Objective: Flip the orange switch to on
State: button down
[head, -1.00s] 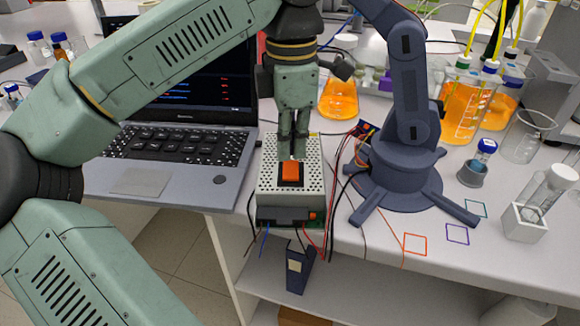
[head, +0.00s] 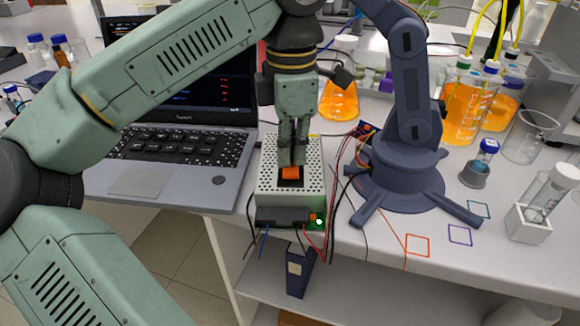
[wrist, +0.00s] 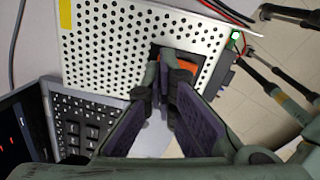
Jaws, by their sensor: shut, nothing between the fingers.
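The orange switch (head: 290,173) sits in a black frame on top of the white perforated box (head: 265,180). My gripper (head: 292,160) is shut and empty, pointing down with its fingertips at the far part of the switch, seemingly touching it and hiding that part. In the wrist view, the fingertips (wrist: 168,76) cover much of the switch (wrist: 190,64). A small light (head: 319,222) glows white-green on the front of the box, and it also shows in the wrist view (wrist: 236,36). The exact tilt of the switch is hard to tell.
An open laptop (head: 190,150) stands left of the box. A dark blue desktop arm (head: 405,180) stands close on the right. Red and black wires (head: 345,165) run between them. Flasks of orange liquid (head: 465,110) stand at the back right. The table edge lies in front.

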jog(key=shift+r+p, duration=2.8)
jog(key=shift+r, duration=0.8)
jog(key=shift+f, duration=0.1)
